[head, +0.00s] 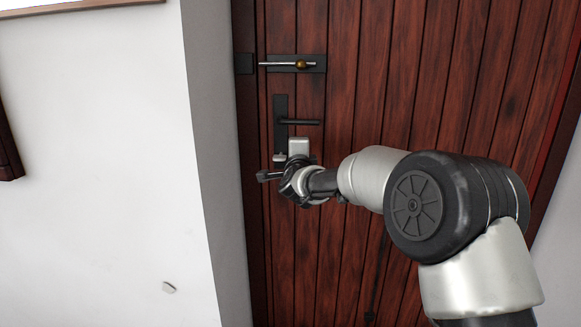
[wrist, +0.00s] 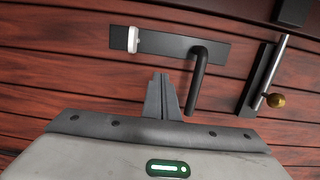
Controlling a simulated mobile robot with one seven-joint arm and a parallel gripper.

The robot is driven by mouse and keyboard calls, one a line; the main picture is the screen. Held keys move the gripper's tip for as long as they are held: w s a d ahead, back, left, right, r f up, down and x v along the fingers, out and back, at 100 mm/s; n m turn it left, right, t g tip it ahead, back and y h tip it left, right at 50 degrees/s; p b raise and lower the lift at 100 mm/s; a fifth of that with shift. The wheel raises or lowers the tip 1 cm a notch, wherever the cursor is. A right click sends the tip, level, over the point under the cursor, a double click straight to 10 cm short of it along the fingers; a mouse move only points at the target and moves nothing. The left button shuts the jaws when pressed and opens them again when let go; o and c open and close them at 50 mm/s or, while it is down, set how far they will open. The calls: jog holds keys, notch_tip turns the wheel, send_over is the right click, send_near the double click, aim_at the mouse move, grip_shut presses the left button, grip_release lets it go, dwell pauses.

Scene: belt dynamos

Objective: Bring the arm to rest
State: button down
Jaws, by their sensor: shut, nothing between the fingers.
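My arm reaches in from the right in the head view. My gripper (head: 270,177) is shut and empty in front of the door, just below the black lever handle (head: 299,122). In the wrist view my gripper's closed fingers (wrist: 162,96) point toward the handle plate, and the lever (wrist: 197,78) is to their right. I cannot tell whether the fingers touch anything; a gap to the lever shows in the wrist view.
The dark red plank door (head: 390,70) fills the middle. A sliding bolt with a brass knob (head: 301,64) sits above the handle. A small pale piece (wrist: 133,39) is on the handle plate's end. A white wall (head: 95,130) stands at left, with a small pale fitting (head: 169,287).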

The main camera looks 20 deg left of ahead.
jog(key=a+v, duration=0.1)
jog(key=v, duration=0.7)
jog(key=s+d+n+g+h, duration=0.1)
jog(key=s+d+n+g, duration=0.2)
jog(key=d, duration=0.5)
jog(key=s+d+r+n+h, duration=0.1)
jog(key=s+d+n, duration=0.35)
jog(key=d, duration=0.25)
jog(key=s+d+n+g, duration=0.2)
jog(key=s+d, duration=0.3)
jog(key=d, duration=0.3)
jog(key=s+d+f+n+g+h, duration=0.25)
jog(key=s+d+f, duration=0.25)
jog(key=s+d, duration=0.6)
jog(key=s+d+f+n+g+h, duration=0.1)
jog(key=s+d+f+g+h, duration=0.3)
jog(key=s+d, duration=0.75)
notch_tip(320, 180, up, 16)
jog(key=s+a+y+p, duration=0.1)
jog(key=a+p, duration=0.1)
jog(key=p, duration=1.3)
jog(key=shift+s+t+p, duration=0.2)
jog(key=shift+t+p, duration=0.15)
jog(key=shift+p, duration=0.05)
jog(key=shift+f+y, duration=0.1)
jog(key=shift+y, duration=0.15)
